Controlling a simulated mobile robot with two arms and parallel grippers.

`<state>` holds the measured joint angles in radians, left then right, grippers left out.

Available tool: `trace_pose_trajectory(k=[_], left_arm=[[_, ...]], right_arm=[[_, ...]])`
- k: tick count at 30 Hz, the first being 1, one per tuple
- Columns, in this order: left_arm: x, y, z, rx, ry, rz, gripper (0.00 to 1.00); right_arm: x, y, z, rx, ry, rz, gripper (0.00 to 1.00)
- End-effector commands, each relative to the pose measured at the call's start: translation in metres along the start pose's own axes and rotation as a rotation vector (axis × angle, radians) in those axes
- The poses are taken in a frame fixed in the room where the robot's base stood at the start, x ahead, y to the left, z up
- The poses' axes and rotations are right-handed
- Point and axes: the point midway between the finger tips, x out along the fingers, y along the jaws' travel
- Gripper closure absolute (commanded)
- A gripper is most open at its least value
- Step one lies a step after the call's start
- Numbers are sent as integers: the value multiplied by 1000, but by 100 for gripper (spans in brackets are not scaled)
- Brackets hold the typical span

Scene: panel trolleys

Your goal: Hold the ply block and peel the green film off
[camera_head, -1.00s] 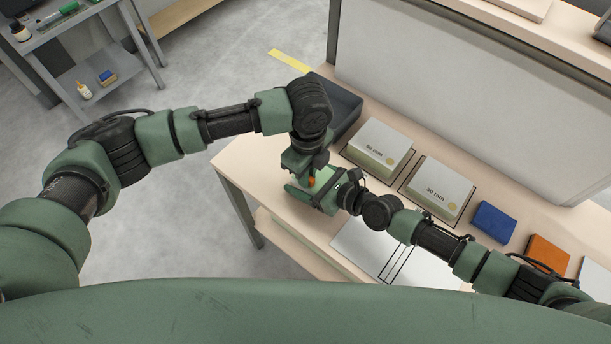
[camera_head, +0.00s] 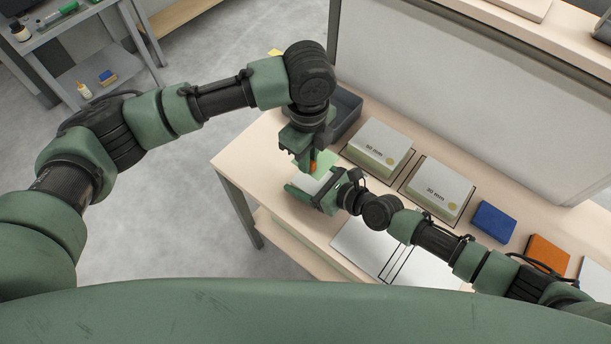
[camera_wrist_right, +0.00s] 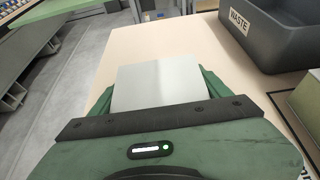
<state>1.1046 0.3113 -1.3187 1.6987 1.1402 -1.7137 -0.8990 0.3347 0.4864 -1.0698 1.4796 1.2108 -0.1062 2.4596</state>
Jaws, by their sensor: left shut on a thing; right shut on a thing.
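The ply block (camera_head: 312,184) is mostly hidden in the head view. It shows in the right wrist view as a pale grey, bare top face (camera_wrist_right: 158,82) between the jaws. My right gripper (camera_head: 308,192) is shut on the block over the bench's near left end. My left gripper (camera_head: 308,168) is just above and behind the block, shut on the green film. The pale green film (camera_head: 326,160) hangs beside the left jaws, with a small orange patch near them. A green sheet (camera_wrist_right: 50,8) crosses the wrist view's upper left, apart from the block face.
A dark grey bin marked WASTE (camera_wrist_right: 278,35) stands at the bench's back left, also in the head view (camera_head: 347,108). Two grey-topped blocks, 50 mm (camera_head: 380,142) and 30 mm (camera_head: 438,182), sit in outlined spots. Blue (camera_head: 493,221) and orange (camera_head: 547,252) blocks lie further right.

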Motion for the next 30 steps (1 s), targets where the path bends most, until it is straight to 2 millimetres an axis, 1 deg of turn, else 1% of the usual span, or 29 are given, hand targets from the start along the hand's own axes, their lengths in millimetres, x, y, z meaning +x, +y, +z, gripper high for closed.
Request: trace_pose_trajectory(k=[5, 21, 25, 30], left_arm=[[-6, 0, 0, 1, 0, 0, 100], [-54, 0, 0, 1, 0, -1, 100], [-60, 0, 0, 1, -1, 0, 100], [-61, 0, 0, 1, 0, 1, 100]], right_arm=[[0, 0, 0, 0, -1, 0, 71], [0, 0, 0, 0, -1, 0, 71], [0, 0, 0, 0, -1, 0, 71], [0, 0, 0, 0, -1, 0, 71]])
